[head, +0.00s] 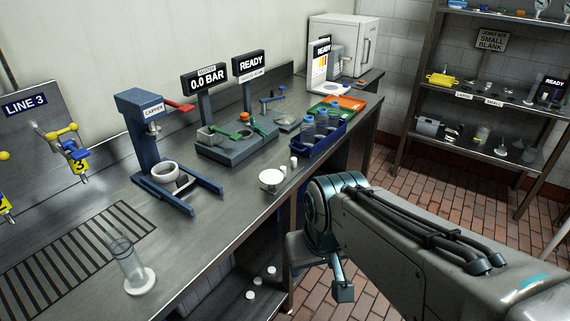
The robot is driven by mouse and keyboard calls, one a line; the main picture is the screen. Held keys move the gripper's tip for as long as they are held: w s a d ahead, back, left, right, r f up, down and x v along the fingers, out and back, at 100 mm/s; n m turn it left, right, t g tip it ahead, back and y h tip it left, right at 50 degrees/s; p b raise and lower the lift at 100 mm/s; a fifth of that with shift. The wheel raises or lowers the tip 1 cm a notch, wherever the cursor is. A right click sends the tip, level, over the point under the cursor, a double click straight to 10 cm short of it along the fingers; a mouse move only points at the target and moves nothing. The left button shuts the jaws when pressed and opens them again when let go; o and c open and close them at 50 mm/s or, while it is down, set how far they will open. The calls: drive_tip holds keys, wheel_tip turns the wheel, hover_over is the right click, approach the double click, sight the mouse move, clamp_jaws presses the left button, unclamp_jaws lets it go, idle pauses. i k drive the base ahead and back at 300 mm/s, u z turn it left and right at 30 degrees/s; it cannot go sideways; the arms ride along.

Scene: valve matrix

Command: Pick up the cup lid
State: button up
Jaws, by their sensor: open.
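No part is labelled as the cup lid, so I cannot be sure which one it is. A round white piece (271,177) lies near the front edge of the steel counter, left of my arm; it may be the lid. Two small white caps (288,165) stand just behind it. A clear cylinder (122,258) stands on a white round base at the counter's front left. My gripper (321,281) hangs in front of the counter, pointing down, apart from the white piece, open and with nothing visible in it. My arm partly hides it.
A blue capper stand (136,108) with a white ring and a grey clamp fixture (236,145) stand behind. A blue crate (318,146) of bottles is at the right. Several white caps (257,282) lie below the counter. Racks (480,92) stand at the far right.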

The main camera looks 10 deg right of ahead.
sight(270, 176)
drive_tip(key=u, duration=0.05)
drive_tip(key=k, duration=0.65)
drive_tip(key=z, duration=0.25)
drive_tip(key=i, duration=1.3)
drive_tip(key=u, duration=0.9)
